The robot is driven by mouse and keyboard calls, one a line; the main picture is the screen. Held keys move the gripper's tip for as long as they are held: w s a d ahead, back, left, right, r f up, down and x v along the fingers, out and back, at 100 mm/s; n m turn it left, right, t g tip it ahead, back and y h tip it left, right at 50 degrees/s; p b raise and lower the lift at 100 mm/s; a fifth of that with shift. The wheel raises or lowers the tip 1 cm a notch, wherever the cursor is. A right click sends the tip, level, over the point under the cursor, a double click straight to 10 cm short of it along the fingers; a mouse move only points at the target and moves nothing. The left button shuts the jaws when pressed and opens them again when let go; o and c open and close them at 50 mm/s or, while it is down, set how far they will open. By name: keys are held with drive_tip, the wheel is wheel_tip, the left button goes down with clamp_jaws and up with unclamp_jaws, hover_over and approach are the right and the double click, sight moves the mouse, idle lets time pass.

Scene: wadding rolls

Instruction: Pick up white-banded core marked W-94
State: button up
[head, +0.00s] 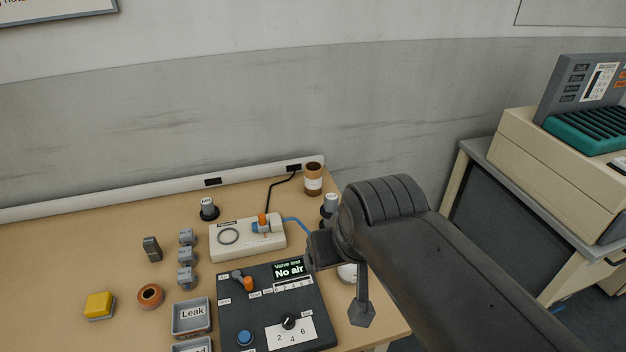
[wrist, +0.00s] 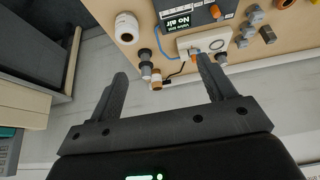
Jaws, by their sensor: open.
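A brown core with a white band (head: 314,183) stands upright at the back right of the desk, near the wall rail. It also shows in the wrist view (wrist: 156,83), between the fingers but farther away. The lettering on its band is too small to read. My gripper (head: 342,282) is open over the right edge of the desk, nearer the camera than the core. Its two fingers (wrist: 162,70) are apart in the wrist view, with nothing held between them.
A dark-based knob-like piece (head: 330,205) stands close beside the core. A white roll (wrist: 127,27) is partly hidden behind my gripper in the head view. The valve-test panel (head: 240,320), a pale device (head: 240,243) and a blue tube (head: 298,224) lie left of my gripper.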

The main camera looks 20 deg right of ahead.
drive_tip(key=w+d+r, duration=0.1)
drive_tip(key=w+r, duration=0.3)
drive_tip(key=w, duration=1)
drive_tip(key=n+g, duration=0.1)
hover_over(313, 172)
drive_tip(key=s+a, duration=0.2)
drive_tip(key=s, duration=0.5)
wheel_tip(313, 172, down, 11)
drive_tip(key=shift+w+d+r+x, duration=0.2)
drive_tip(key=shift+w+d+x, duration=0.3)
drive_tip(key=shift+x, duration=2.8)
drive_tip(key=shift+w+d+r+x, duration=0.2)
drive_tip(key=shift+w+d+x, duration=0.25)
drive_tip(key=shift+x, duration=2.9)
drive_tip(key=shift+w+d+r+x, duration=0.2)
drive_tip(key=shift+w+d+x, duration=0.25)
drive_tip(key=shift+x, duration=2.85)
drive_tip(key=c, duration=1.1)
